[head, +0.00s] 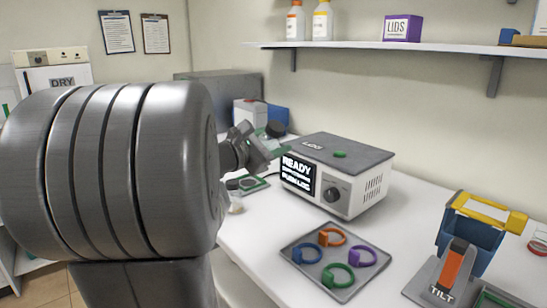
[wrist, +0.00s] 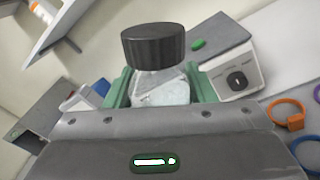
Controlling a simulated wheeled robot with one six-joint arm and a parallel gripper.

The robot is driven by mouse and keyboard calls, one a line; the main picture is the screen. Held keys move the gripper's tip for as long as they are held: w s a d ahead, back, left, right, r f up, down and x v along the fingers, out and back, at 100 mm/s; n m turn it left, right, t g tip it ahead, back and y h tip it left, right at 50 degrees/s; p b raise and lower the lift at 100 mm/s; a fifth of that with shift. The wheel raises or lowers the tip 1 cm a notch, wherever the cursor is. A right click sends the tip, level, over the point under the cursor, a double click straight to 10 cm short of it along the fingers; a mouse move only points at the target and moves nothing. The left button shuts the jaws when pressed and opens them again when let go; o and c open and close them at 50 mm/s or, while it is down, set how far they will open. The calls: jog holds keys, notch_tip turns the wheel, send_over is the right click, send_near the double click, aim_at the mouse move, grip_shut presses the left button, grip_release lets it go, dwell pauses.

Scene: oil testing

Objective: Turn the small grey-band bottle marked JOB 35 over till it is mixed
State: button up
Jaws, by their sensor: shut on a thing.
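My gripper (wrist: 160,84) is shut on a small clear bottle (wrist: 163,92) with a ribbed black cap (wrist: 152,45), its green fingers on either side of the glass. The bottle's lower part is hidden behind the gripper body. Its band and job mark cannot be read. In the head view my gripper (head: 270,142) is above the bench, left of the white machine, and the dark cap (head: 275,129) shows at its end. My arm hides much of the bench's left part.
The white machine (head: 372,189) has a grey top and a READY screen. A grey tray (head: 318,280) holds several coloured rings. A TILT stand (head: 425,288) is at right. A small dark-capped item (head: 235,200) and a green-edged pad (head: 262,186) lie near my arm. A shelf (head: 400,50) runs above.

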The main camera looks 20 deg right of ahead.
jog(key=shift+r+m, duration=0.1)
jog(key=shift+m, duration=0.2)
jog(key=shift+f+m+b, duration=0.35)
jog(key=shift+m+b, duration=0.15)
jog(key=shift+b, duration=0.75)
jog(key=shift+m+b, duration=0.4)
jog(key=shift+b, duration=0.25)
jog(key=m+b, duration=0.4)
jog(key=b, duration=0.2)
jog(key=shift+m+b, duration=0.3)
jog(key=shift+b, duration=0.1)
jog(key=shift+r+m, duration=0.3)
jog(key=shift+r, duration=0.05)
